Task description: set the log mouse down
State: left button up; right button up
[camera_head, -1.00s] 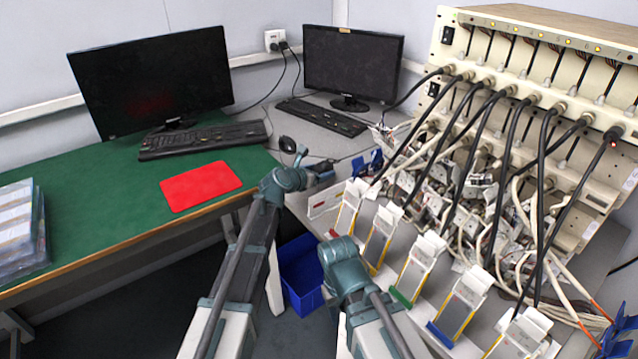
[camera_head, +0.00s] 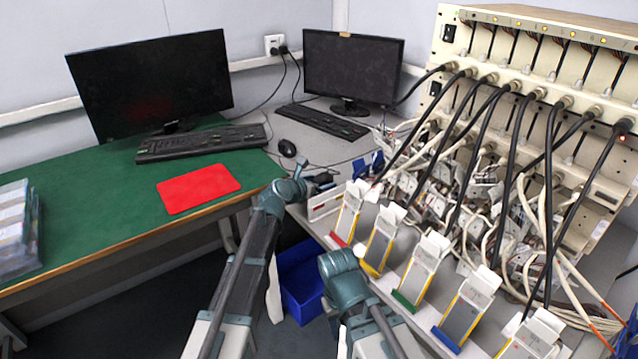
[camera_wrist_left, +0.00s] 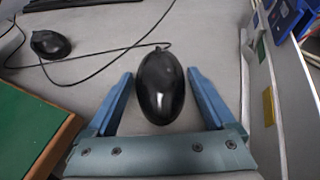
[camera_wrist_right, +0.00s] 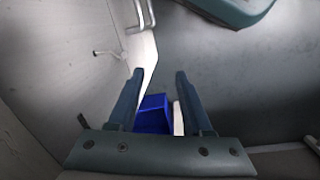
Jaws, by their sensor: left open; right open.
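A black mouse (camera_wrist_left: 160,86) lies between the two blue fingers of my left gripper (camera_wrist_left: 160,72) in the left wrist view. The fingers are open, with a gap on each side of the mouse, which appears to rest on the grey desk. In the head view this mouse (camera_head: 323,178) is a small dark shape at my left gripper (camera_head: 316,177), partly hidden. My right gripper (camera_wrist_right: 157,72) is open and empty in the right wrist view, low beside the desk. Its fingers are hidden in the head view.
A second black mouse (camera_head: 287,148) lies on the grey desk near a keyboard (camera_head: 322,121); its cable runs close by. Pouch cell holders (camera_head: 381,238) line the desk's front edge to the right. A blue bin (camera_head: 302,282) stands below. A red mat (camera_head: 198,188) lies on the green desk.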

pick_arm(q)
jog(key=shift+r, duration=0.2)
jog(key=p+v, duration=0.4)
jog(key=v, duration=0.8)
jog(key=shift+f+p, duration=0.1)
jog(key=shift+p, duration=0.3)
jog(key=shift+s, duration=0.1)
